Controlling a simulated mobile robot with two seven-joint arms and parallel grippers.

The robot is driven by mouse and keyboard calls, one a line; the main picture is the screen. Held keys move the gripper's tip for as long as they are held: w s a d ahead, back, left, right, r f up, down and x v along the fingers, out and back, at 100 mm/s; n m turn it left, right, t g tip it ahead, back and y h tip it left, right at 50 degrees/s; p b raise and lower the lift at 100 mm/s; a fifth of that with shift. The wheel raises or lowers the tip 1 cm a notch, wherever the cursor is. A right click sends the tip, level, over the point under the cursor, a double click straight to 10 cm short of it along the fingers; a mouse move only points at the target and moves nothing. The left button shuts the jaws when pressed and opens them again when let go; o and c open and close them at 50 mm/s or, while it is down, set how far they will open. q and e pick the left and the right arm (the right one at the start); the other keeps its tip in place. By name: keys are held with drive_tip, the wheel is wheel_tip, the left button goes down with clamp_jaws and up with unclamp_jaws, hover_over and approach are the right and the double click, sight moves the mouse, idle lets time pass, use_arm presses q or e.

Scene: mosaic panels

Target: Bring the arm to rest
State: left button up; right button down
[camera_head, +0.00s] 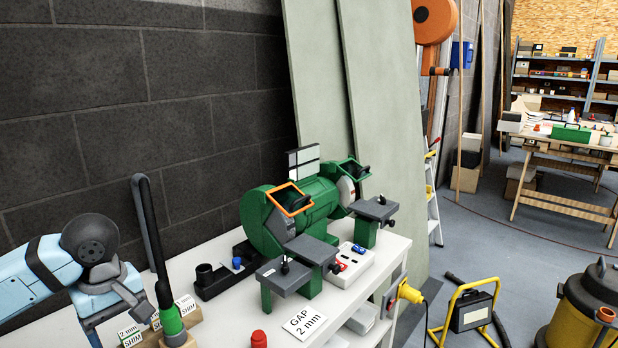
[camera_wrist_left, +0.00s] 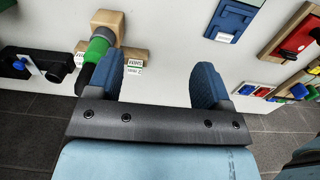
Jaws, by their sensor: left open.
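My left arm, light blue with a grey wrist joint, comes in from the left in the head view. Its gripper (camera_head: 118,308) hangs over the left end of the white workbench (camera_head: 225,322). In the left wrist view the two blue fingers (camera_wrist_left: 157,78) stand wide apart, with only bare white surface between them. A green-handled tool (camera_head: 170,320) stands at a wooden block with SHIM labels, just right of the gripper. In the left wrist view the tool's green handle (camera_wrist_left: 98,50) appears close to the left finger; I cannot tell whether they touch. My right gripper is not in view.
A green bench grinder (camera_head: 300,205) stands mid-bench, with a GAP 2 mm card (camera_head: 304,322) and a red cap (camera_head: 259,339) in front. A dark block wall (camera_head: 120,100) rises behind. A blue tray (camera_wrist_left: 230,20) lies beyond the right finger in the wrist view.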

use_arm(q)
drive_tip(key=s+d+f+n+g+h, duration=0.1)
drive_tip(key=s+d+n+h, duration=0.3)
drive_tip(key=d+n+h, duration=0.5)
drive_tip(key=s+d+f+n+h, duration=0.1)
drive_tip(key=s+d+n+h, duration=0.35)
drive_tip(key=d+h, duration=0.8)
drive_tip(key=w+a+f+n+t+y, duration=0.2)
drive_tip(key=f+n+t+y, duration=0.3)
drive_tip(key=n+t, duration=0.7)
drive_tip(key=w+a+f+n+t+y, duration=0.2)
drive_tip(key=f+n+t+y, duration=0.35)
drive_tip(key=n, duration=1.25)
drive_tip(key=s+a+f+n+g+y, duration=0.35)
drive_tip(key=s+f+n, duration=0.25)
drive_tip(key=f+n, duration=0.25)
drive_tip(key=s+a+f+n+g+y, duration=0.2)
drive_tip(key=s+f+n+y, duration=0.25)
drive_tip(key=f+n, duration=0.4)
drive_tip(key=s+r+m+p, duration=0.1)
drive_tip(key=s+r+p, duration=0.2)
drive_tip(key=r+p, duration=0.8)
drive_tip(key=p, duration=0.6)
drive_tip(key=shift+a+r, duration=0.2)
drive_tip(key=shift+a, duration=0.1)
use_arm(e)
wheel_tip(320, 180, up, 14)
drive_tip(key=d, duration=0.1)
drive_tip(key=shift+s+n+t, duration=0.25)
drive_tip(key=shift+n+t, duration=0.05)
